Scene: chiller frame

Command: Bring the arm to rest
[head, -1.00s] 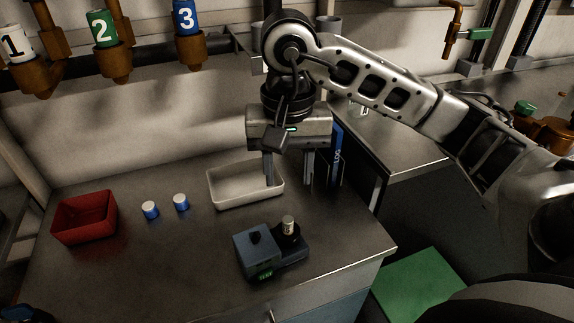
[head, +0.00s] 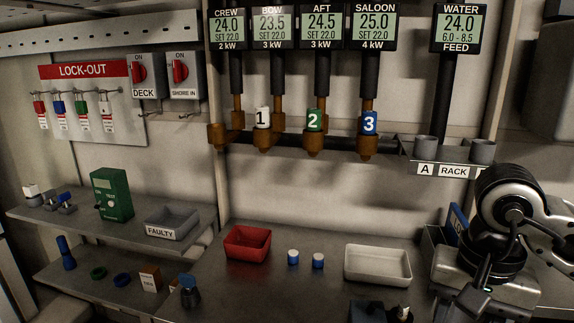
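My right arm comes in from the right edge. Its gripper body (head: 488,284) is at the lower right, beside the cream tray (head: 378,265) and in front of a blue upright book or binder (head: 457,222). Its fingers are below the bottom edge of the head view, so I cannot see whether they are open or hold anything. My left gripper is not in view.
The counter holds a red bin (head: 247,243), two blue-and-white canisters (head: 293,257) (head: 318,261) and a dark device (head: 367,312), cut off below. Numbered filters (head: 314,121) hang above. The left shelf bears a grey FAULTY bin (head: 172,222) and a green tester (head: 111,194).

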